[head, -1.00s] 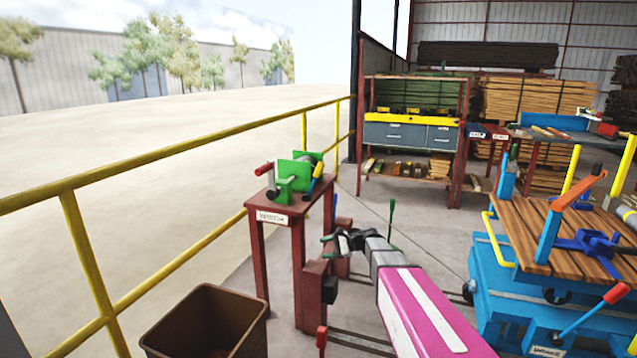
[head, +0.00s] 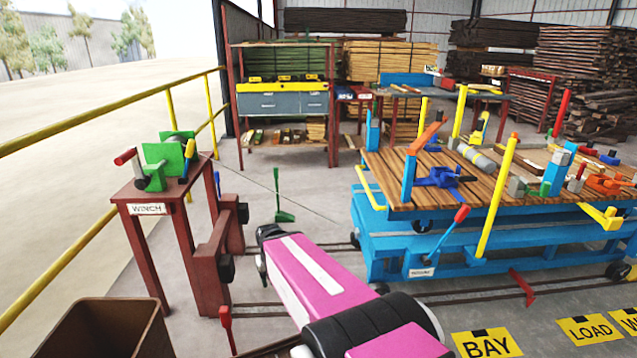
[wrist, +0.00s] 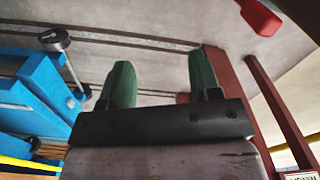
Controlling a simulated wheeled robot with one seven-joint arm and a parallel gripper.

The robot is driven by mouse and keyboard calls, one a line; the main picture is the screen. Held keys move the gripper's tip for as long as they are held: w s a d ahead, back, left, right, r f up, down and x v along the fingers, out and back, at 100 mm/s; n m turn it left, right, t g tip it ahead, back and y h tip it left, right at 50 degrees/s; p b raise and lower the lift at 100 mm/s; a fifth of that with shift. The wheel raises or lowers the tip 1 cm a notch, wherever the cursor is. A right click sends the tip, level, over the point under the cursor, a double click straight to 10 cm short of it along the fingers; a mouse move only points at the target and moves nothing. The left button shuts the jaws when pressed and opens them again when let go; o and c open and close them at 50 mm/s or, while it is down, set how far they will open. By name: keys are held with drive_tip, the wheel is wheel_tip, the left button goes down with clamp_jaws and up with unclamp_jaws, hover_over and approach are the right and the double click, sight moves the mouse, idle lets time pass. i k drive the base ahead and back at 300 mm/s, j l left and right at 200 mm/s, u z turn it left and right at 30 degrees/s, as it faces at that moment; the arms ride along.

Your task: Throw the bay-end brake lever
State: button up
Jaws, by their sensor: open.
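A brake lever with a red grip (head: 462,214) and a thin blue arm rises at a slant from the near left corner of the blue trolley (head: 400,252). A small white plate (head: 421,272), too small to read surely, sits by its foot. My gripper (wrist: 162,82) is open in the wrist view, its two green fingers apart with nothing between them. It is over the floor, between the trolley's blue frame (wrist: 35,100) and the dark red post (wrist: 228,82). In the head view my pink arm hides most of the gripper, which is left of the lever and apart from it.
The winch stand (head: 147,209) and a brown bin (head: 110,325) are at left. A short red-topped post (head: 225,318) stands near the rails. Yellow BAY (head: 487,343) and LOAD (head: 588,329) signs lie on the floor at right.

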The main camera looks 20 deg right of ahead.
sight(426, 261)
drive_tip(key=k+z, duration=0.15)
drive_tip(key=z, duration=0.3)
drive_tip(key=l+z, duration=0.2)
drive_tip(key=z, duration=0.3)
drive_tip(key=i+l+z, duration=0.15)
drive_tip(key=z, duration=0.3)
drive_tip(key=j+z, duration=0.3)
drive_tip(key=k+j+z, duration=0.1)
drive_tip(key=z, duration=0.2)
drive_tip(key=i+l+u, duration=0.15)
drive_tip(key=i+l, duration=0.4)
drive_tip(key=l, duration=0.1)
